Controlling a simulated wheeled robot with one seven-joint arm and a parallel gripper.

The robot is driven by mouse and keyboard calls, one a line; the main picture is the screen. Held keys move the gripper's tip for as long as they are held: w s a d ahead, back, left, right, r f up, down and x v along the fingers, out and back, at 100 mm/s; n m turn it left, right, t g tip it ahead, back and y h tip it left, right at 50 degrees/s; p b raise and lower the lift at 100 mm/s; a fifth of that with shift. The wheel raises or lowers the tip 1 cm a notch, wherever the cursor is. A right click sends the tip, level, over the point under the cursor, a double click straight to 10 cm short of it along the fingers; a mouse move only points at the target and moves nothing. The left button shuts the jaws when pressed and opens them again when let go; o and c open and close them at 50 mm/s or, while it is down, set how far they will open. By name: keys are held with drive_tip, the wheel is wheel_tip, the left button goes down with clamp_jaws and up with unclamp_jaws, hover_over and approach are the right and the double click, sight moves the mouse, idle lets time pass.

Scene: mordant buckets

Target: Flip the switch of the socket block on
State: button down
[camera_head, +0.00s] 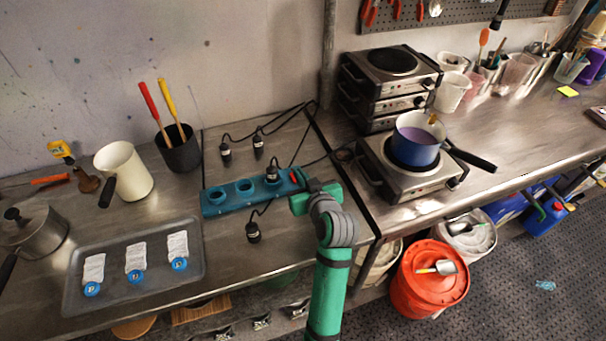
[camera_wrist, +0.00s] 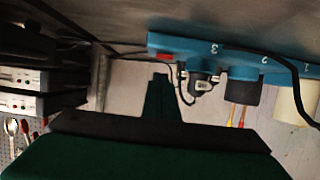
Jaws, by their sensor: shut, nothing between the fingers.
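The blue socket block (camera_head: 214,208) lies on the metal bench in the head view, with a row of round sockets. A black plug (camera_head: 271,172) stands at the socket nearest its right end. My gripper (camera_head: 299,203) is at that right end and hides part of it. In the wrist view the block (camera_wrist: 225,50) crosses the top, with numbers on it. Its small red switch (camera_wrist: 165,57) is at the end beside the socket marked 3. My gripper's closed fingers (camera_wrist: 161,78) point at the switch, close to it; I cannot tell whether they touch. The switch's position is unclear.
Loose black plugs (camera_head: 253,232) with cables lie around the block. A grey tray (camera_head: 75,306) with labelled blue discs is at front left. A hot plate (camera_head: 405,185) bearing a blue pot (camera_head: 414,156) stands right of my arm. A black cup (camera_head: 181,157) stands behind the block.

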drive_tip(key=shift+s+f, duration=0.1)
drive_tip(key=shift+f, duration=0.8)
drive_tip(key=shift+s+f, duration=0.1)
drive_tip(key=shift+f, duration=0.25)
drive_tip(key=shift+r, duration=0.15)
drive_tip(key=shift+r, duration=0.7)
